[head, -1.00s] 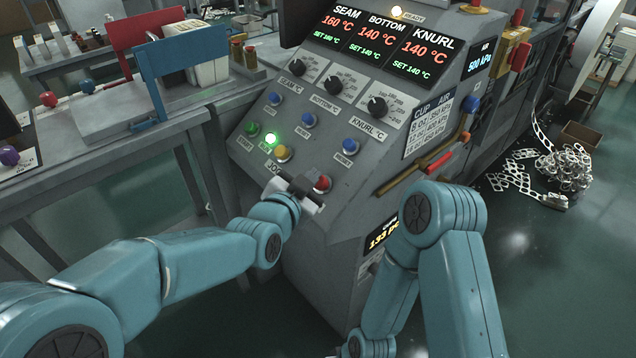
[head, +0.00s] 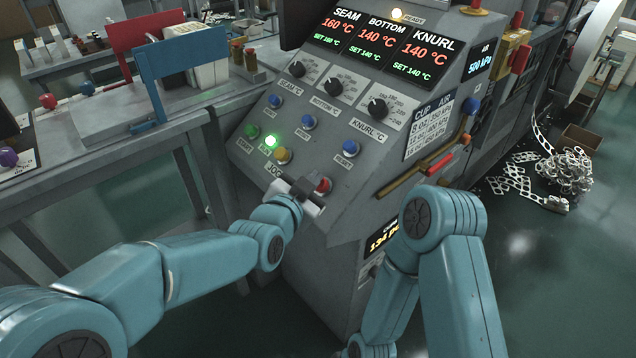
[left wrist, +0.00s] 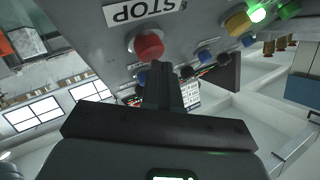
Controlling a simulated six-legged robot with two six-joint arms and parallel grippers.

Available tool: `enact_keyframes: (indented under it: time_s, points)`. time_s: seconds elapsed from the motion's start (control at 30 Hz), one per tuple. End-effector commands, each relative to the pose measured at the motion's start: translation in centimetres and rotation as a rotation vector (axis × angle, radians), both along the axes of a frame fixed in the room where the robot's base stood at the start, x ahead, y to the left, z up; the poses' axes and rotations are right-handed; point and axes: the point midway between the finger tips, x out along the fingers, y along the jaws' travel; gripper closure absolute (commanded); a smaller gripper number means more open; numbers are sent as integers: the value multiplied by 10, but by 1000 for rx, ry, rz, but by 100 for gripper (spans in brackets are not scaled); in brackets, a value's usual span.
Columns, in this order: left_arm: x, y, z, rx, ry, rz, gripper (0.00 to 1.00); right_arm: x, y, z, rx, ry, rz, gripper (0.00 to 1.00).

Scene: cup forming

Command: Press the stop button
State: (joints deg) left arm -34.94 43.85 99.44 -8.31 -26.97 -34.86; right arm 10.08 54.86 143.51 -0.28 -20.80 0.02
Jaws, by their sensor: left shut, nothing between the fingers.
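The red stop button (head: 323,185) sits at the lower right of the sloped grey control panel (head: 250,160). In the left wrist view the round red button (left wrist: 149,46) shows beside a white STOP label (left wrist: 145,10). My left gripper (head: 306,189) is shut and empty, its fingertips right at the button and partly covering it in the head view. In the left wrist view the shut fingers (left wrist: 162,72) point at the button's edge; I cannot tell whether they touch it. My right arm is folded at lower right; its gripper is out of view.
A yellow button (head: 283,155), a lit green lamp (head: 271,141) and several blue buttons share the panel. Knobs and temperature displays are above. A workbench (head: 120,165) stands at left.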

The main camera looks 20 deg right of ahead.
Motion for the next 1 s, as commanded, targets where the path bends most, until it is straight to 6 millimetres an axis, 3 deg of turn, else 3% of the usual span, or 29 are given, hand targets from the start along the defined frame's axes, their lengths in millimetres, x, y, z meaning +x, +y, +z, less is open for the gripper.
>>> enact_keyframes:
  time_s: [0.6,1.0]
  points:
    - [0,-2,-4,2,2,-1,100,0,0,-4,0,0,0,57]
    - [-3,8,11,2,1,-2,100,0,0,-4,0,0,0,57]
